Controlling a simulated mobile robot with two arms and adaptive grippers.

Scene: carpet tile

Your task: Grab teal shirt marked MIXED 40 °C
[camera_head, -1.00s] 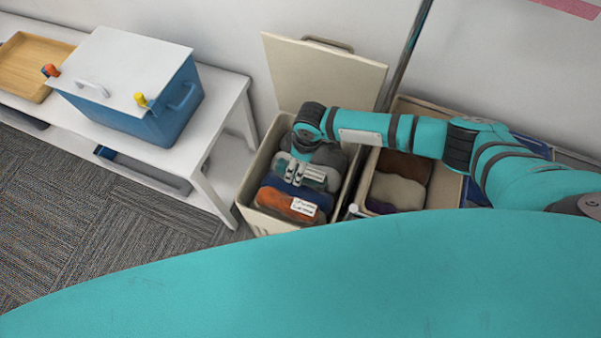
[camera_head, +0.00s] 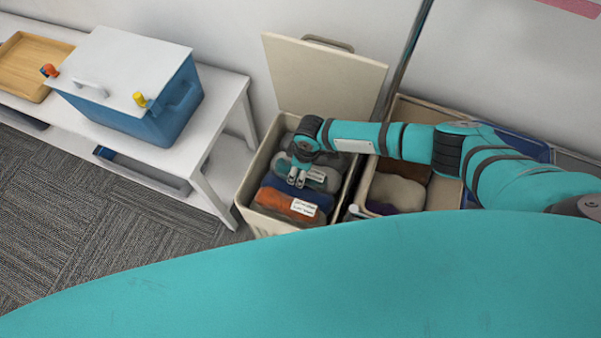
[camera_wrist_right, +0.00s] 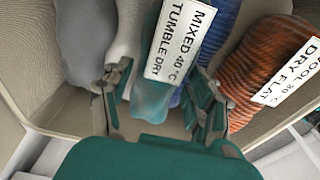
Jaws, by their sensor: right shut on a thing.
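The teal shirt (camera_wrist_right: 152,100) shows in the right wrist view, with a white label reading MIXED 40 °C, TUMBLE DRY. My right gripper (camera_wrist_right: 158,110) has one finger on each side of it and is shut on it. In the head view my right gripper (camera_head: 297,178) points down into the open beige hamper (camera_head: 262,219), among the rolled clothes. The shirt is mostly hidden there by the gripper. My left gripper is not in view.
An orange-brown garment (camera_wrist_right: 268,68) labelled WOOL 30 °C, DRY FLAT lies close by, with blue and grey clothes around. The hamper's raised lid (camera_head: 325,80) stands behind. A second bin (camera_head: 400,105) is to the right; a white table (camera_head: 222,92) with a blue box (camera_head: 170,110) is left.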

